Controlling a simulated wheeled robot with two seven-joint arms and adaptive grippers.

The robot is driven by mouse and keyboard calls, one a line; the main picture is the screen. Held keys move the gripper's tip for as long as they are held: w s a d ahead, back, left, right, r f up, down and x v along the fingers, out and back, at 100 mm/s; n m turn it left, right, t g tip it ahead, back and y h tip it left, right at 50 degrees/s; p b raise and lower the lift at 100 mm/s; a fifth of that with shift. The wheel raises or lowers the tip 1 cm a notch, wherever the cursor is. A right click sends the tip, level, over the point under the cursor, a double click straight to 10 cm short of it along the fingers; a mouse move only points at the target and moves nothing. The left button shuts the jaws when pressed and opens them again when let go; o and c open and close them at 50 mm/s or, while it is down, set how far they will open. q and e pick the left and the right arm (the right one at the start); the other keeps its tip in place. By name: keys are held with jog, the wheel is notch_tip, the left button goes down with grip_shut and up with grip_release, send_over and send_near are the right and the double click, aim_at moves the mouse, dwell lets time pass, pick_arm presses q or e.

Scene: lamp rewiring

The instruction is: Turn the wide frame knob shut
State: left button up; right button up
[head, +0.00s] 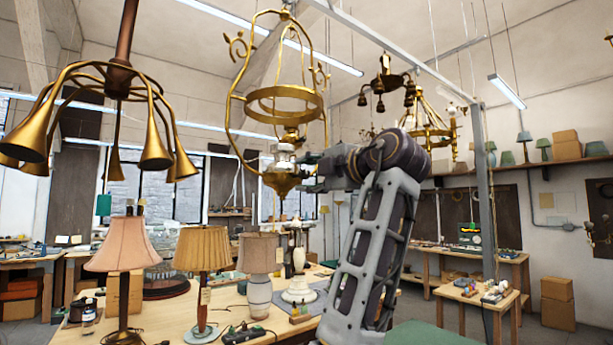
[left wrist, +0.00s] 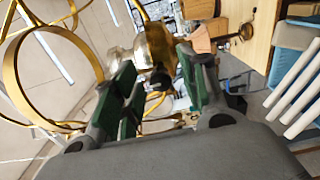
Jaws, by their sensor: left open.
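A wide brass lamp frame (head: 284,92) hangs at the upper middle of the head view, with a brass cup (head: 281,181) at its bottom and a pale socket part above it. My left gripper (head: 303,170) is beside this lower part, on its right. In the left wrist view the gripper (left wrist: 157,76) is open, its green-padded fingers on either side of a small dark knob (left wrist: 160,79). Brass and a silvery, glassy part (left wrist: 128,57) show just beyond it. I cannot tell whether the pads touch the knob. My right gripper is not in view.
A brass horn chandelier (head: 120,85) hangs at the left. Below, a wooden workbench (head: 160,318) holds several shaded lamps, including a pink-shaded one (head: 123,245). A grey post (head: 486,220) stands right of my arm. A small wooden table (head: 470,296) is at the right.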

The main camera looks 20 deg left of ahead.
pick_arm(q)
jog(key=v, duration=1)
jog(key=shift+d, duration=0.1)
dwell(0.5)
